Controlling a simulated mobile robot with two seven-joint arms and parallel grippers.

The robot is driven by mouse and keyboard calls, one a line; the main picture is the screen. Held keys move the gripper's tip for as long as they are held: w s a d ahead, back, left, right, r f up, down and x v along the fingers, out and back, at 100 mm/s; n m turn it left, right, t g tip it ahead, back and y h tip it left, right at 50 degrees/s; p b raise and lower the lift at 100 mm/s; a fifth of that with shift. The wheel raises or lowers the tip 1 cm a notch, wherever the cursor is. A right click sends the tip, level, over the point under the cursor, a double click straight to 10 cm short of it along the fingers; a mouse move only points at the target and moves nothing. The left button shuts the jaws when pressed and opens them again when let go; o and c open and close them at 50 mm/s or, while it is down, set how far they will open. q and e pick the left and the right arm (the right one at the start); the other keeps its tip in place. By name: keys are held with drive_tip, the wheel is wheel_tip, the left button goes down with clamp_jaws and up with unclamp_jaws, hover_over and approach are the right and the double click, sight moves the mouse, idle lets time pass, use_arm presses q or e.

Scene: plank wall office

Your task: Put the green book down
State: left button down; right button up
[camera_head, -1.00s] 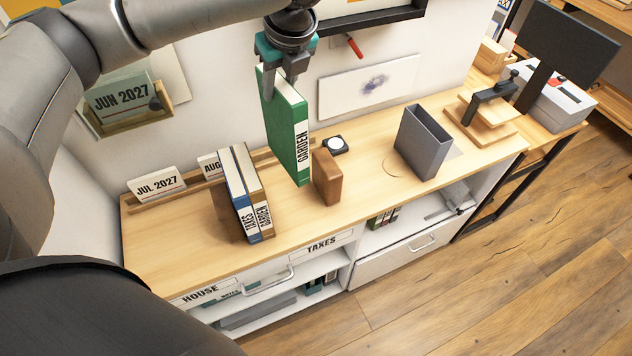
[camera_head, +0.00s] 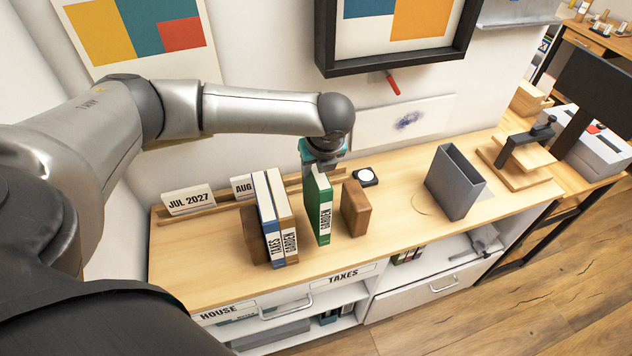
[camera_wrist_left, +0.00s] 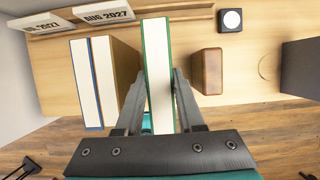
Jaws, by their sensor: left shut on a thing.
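In the left wrist view the green book (camera_wrist_left: 157,75) sits between the two fingers (camera_wrist_left: 158,100). Whether its base touches the wood is hard to tell. My right gripper is not in view.
The wooden cabinet top (camera_head: 400,220) carries a grey open box (camera_head: 455,182) and a small black-and-white device (camera_head: 365,177). Calendar cards (camera_head: 189,199) stand in a rail along the wall. Bare wood lies between block and box.

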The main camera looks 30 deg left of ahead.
use_arm(q)
drive_tip(key=shift+f, duration=2.3)
drive_tip(key=c, duration=0.5)
unclamp_jaws()
drive_tip(key=shift+f, duration=0.15)
drive_tip(key=v, duration=1.2)
drive_tip(key=shift+p, duration=0.35)
